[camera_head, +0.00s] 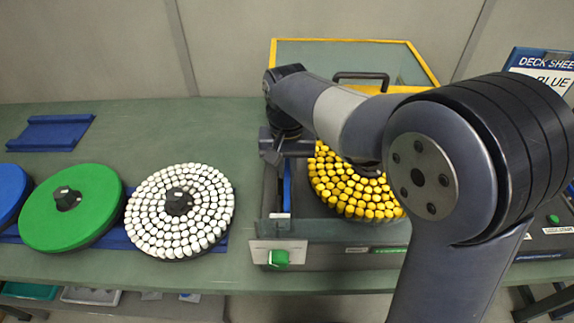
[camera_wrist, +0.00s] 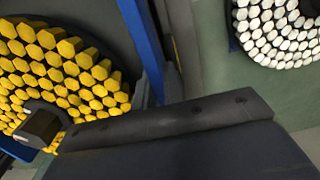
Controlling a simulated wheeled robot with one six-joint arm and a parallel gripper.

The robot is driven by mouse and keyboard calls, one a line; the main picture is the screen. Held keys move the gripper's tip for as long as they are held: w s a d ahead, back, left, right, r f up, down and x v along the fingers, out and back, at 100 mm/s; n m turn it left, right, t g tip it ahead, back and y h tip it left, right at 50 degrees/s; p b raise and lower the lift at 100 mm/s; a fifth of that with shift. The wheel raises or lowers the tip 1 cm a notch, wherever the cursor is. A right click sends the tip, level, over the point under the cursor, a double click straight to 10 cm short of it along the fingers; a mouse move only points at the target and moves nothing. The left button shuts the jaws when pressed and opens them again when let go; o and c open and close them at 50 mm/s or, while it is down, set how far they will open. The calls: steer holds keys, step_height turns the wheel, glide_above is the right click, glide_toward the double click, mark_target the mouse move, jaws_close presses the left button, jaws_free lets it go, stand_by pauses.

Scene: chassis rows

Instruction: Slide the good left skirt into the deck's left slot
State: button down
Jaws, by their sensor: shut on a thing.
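The deck (camera_head: 335,228) is a grey box on the bench, with a yellow-studded round brush (camera_head: 350,190) in it. A narrow blue skirt (camera_head: 287,183) stands along the deck's left side, beneath my gripper (camera_head: 283,152). My gripper is shut on it, though the grip itself is largely hidden. In the wrist view the blue skirt (camera_wrist: 143,45) runs beside the yellow brush (camera_wrist: 60,75) and passes behind a dark bar. The slot is not clearly visible, so I cannot tell how deep the skirt sits.
A blue holder (camera_head: 48,132) lies at the back left. A deck sheet (camera_head: 540,72) reads BLUE. A green knob (camera_head: 278,257) is on the deck's front.

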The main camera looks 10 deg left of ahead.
steer(key=shift+f+b, duration=0.45)
steer(key=shift+f, duration=0.4)
steer(key=c, duration=1.4)
jaws_free()
step_height(320, 180, up, 11)
steer(key=shift+f+p, duration=0.1)
steer(key=shift+p, duration=0.2)
steer(key=shift+f, duration=4.95)
